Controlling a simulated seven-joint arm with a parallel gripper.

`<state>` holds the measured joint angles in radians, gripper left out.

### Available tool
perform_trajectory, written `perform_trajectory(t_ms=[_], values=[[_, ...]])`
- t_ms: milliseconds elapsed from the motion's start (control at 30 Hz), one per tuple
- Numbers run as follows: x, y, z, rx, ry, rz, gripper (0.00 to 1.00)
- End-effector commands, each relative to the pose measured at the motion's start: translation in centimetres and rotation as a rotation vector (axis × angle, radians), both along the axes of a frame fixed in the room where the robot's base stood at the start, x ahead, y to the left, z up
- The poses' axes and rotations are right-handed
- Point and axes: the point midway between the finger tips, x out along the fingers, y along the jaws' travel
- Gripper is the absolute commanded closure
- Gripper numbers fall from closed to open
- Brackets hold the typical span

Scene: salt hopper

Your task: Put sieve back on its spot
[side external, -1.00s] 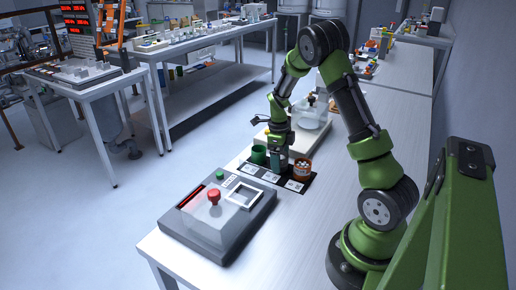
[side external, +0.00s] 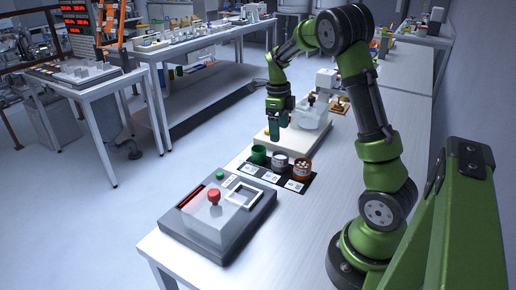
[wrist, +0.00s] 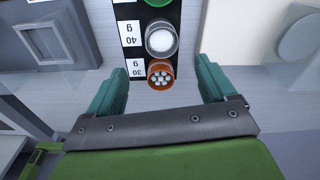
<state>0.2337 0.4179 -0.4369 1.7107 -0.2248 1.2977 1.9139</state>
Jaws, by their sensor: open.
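I cannot pick out a sieve with certainty. A round grey cup with a white top (side external: 280,163) stands upright in the middle of a black mat (side external: 243,168); it also shows in the wrist view (wrist: 161,40). A green cup (side external: 259,154) is to its left and an orange cup (side external: 301,168) holding small white balls is to its right. My gripper (side external: 277,138) hangs fingers-down, above and beyond the cups, apart from them. In the wrist view its teal fingers (wrist: 160,66) are spread wide with nothing between them.
A clear hopper-like vessel (side external: 312,112) stands on a pale base (side external: 297,138) behind the cups. A grey console (side external: 220,235) with a red knob and a white square frame is in front. The mat carries printed labels. Bare table lies to the right.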

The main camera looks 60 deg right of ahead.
Motion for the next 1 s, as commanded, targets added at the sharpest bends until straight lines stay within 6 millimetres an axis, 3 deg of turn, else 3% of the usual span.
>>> perform_trajectory(t_ms=[167, 267, 500, 700, 833, 1000], values=[[0.2, 1.3, 1.7, 0.013, -0.036, 0.097, 0.16], [0.2, 4.3, 3.7, 0.03, -0.116, 0.332, 0.16], [-2.4, 15.4, 9.3, -0.067, -0.378, 1.26, 0.16], [-6.8, 22.7, 11.5, -0.341, -0.49, 2.003, 0.16], [-9.2, 25.3, 11.6, -0.524, -0.486, 2.328, 0.16], [-10.5, 26.6, 11.4, -0.657, -0.456, 2.522, 0.16]])
